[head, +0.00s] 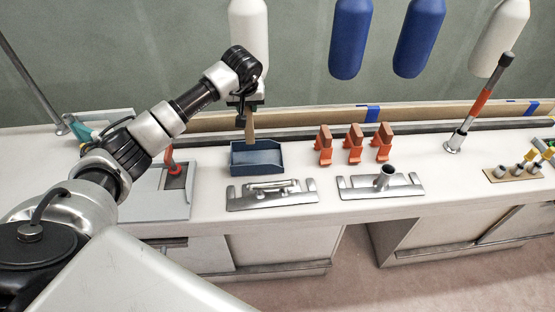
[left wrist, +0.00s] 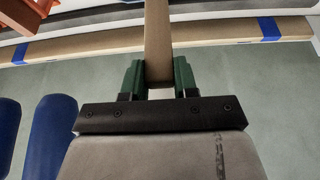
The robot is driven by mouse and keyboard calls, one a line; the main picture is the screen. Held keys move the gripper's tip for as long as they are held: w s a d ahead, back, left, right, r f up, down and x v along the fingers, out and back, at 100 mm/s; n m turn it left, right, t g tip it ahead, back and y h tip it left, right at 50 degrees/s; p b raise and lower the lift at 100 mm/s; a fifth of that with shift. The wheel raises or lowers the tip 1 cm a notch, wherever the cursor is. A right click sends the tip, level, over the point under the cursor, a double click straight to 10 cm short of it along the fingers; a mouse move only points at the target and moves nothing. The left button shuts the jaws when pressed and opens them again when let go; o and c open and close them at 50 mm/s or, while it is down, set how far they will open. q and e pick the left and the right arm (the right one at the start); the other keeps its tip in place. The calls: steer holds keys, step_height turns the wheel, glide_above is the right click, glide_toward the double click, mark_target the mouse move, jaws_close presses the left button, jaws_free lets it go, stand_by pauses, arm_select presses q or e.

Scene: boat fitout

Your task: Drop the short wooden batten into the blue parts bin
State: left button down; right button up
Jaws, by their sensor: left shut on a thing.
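The short wooden batten (head: 249,126) hangs about upright below my left gripper (head: 248,103) in the head view. Its lower end is at the back rim of the blue parts bin (head: 257,160); I cannot tell whether it is above, inside or behind the rim. The bin stands on the white counter, and its visible inside looks empty. In the left wrist view the batten (left wrist: 158,38) sits between the green finger pads of my left gripper (left wrist: 158,76), which is shut on it. My right gripper is not in view.
Metal plates with fittings (head: 271,194) lie in front of the bin. Several orange clamps (head: 354,144) stand to its right. A grey tray (head: 174,196) with a red-handled tool is to its left. A long wooden plank (head: 300,118) runs along the back.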

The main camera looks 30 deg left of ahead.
mark_target(248, 120)
arm_select(q)
steer(key=shift+a+f+b, duration=0.2)
steer(key=shift+f+b, duration=1.65)
steer(key=shift+f, duration=1.1)
steer(key=c, duration=0.8)
jaws_free()
steer(key=v, duration=1)
steer(key=shift+d+r+b, duration=0.1)
steer(key=shift+r+b, duration=0.2)
steer(key=shift+r, duration=0.1)
steer(key=shift+d, duration=0.1)
